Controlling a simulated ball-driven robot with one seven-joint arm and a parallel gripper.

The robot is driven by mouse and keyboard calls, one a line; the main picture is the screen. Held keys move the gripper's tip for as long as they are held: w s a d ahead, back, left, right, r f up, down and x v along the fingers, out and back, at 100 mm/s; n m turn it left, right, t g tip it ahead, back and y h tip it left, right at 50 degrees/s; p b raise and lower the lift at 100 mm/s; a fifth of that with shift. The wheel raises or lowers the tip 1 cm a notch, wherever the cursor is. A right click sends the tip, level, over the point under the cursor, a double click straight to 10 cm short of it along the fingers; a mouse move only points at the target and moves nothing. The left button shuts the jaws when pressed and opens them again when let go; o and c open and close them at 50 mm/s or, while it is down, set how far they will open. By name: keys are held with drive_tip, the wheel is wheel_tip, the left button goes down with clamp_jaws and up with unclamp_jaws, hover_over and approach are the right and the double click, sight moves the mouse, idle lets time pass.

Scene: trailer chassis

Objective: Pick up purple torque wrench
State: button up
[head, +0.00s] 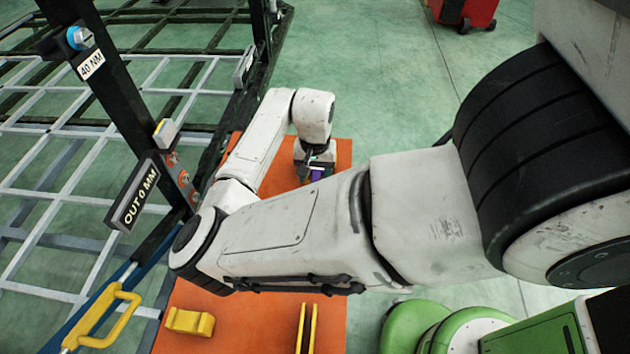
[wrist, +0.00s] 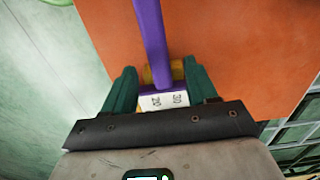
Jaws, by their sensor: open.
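The purple torque wrench (wrist: 150,32) lies over the orange surface in the wrist view, its shaft running up and away from my gripper. A white scale with the numbers 20 and 30 shows on it between my fingers. My gripper (wrist: 160,70) is open, with one green finger on each side of the wrench. I cannot tell whether either finger touches it. In the head view, only a small purple part of the wrench (head: 317,174) shows below my gripper (head: 316,166). My arm hides most of that area.
The orange surface (head: 252,318) carries a yellow bracket (head: 190,322) and a yellow upright holder (head: 306,330). A yellow cylindrical piece (wrist: 160,73) sits by the wrench. The dark chassis frame (head: 120,90) with a grey grid stands left. Green floor is open beyond; a red cabinet (head: 465,12) is far off.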

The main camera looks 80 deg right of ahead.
sight(315, 181)
drive_tip(key=shift+f, duration=1.5)
clamp_jaws()
